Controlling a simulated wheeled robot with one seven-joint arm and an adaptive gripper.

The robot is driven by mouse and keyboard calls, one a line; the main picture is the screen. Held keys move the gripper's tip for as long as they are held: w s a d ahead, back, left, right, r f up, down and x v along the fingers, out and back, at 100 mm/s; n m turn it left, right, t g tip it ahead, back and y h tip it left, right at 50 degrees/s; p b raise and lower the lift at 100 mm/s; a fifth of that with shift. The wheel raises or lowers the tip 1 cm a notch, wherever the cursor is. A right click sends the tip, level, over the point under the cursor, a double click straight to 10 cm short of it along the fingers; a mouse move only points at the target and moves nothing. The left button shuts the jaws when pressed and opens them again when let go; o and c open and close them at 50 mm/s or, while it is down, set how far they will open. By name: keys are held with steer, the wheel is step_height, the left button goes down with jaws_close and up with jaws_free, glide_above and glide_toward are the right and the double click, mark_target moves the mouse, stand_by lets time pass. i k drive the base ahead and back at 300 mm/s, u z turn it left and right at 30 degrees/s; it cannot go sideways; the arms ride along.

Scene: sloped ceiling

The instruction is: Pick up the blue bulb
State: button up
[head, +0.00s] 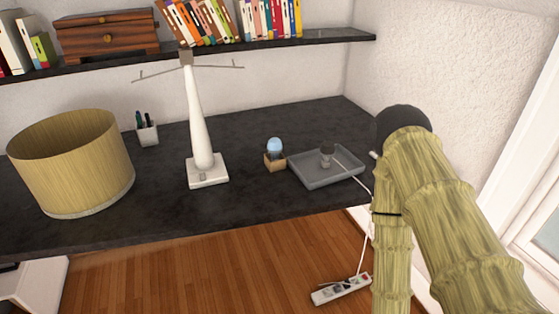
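The blue bulb (274,146) stands upright in a small light brown wooden box (275,162) on the dark desk. It sits between the white lamp stand and a grey tray. Its lower part is hidden in the box. My arm, in a yellow-green sleeve, is at the right of the head view, bent at a dark joint, and runs down out of the bottom of the picture. My gripper is not visible. Nothing covers the bulb from this view.
The grey tray (345,174) holds a dark socket (326,156) with a white cord running off the desk toward a power strip (341,290). A white lamp stand (200,130), a shade (70,165) and a pen cup (147,134) stand left. A shelf (320,40) overhangs the back.

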mark_target(275, 148)
steer(key=k, duration=1.15)
steer(key=u, duration=0.9)
steer(key=i, duration=1.7)
steer(key=z, duration=0.85)
